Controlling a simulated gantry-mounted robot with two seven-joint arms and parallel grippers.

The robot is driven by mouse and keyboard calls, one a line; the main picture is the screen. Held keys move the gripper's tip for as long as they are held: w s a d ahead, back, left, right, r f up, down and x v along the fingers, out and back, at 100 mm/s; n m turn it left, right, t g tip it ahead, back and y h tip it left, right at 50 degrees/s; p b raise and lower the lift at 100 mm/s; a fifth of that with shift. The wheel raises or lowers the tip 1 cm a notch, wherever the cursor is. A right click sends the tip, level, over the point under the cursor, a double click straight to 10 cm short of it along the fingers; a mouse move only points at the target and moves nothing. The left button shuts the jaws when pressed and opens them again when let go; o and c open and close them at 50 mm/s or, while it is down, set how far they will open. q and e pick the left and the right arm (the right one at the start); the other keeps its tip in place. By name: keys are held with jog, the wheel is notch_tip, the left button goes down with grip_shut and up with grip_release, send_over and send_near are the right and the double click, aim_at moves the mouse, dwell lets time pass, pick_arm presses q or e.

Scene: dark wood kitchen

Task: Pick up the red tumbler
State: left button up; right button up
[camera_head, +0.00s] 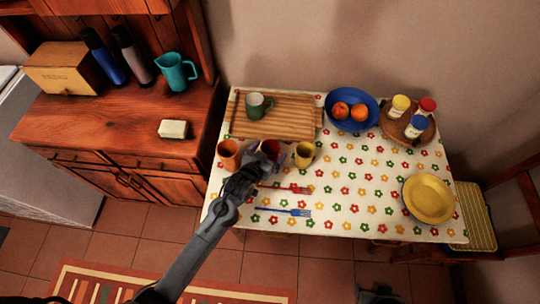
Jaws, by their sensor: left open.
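The red tumbler (270,147) stands on the flowered tablecloth, between an orange tumbler (229,153) and a yellow tumbler (304,154). My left gripper (262,153) is open at the red tumbler and hides much of it. I cannot tell whether its fingers touch the tumbler. My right gripper (378,292) shows as a dark shape at the bottom edge, away from the table, and its jaws cannot be made out.
A cutting board (285,124) with a green mug (256,107) lies behind the tumblers. A red fork (288,188) and a blue fork (285,211) lie in front. A blue fruit bowl (334,121), a jar tray (389,126) and a yellow plate (428,199) are to the right.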

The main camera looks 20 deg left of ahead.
aim_at(274, 144)
pick_arm(q)
jog(key=shift+b+x, duration=0.35)
jog(key=shift+x, duration=1.6)
jog(key=shift+a, duration=0.2)
jog(key=shift+r, duration=0.1)
jog(key=c, duration=1.1)
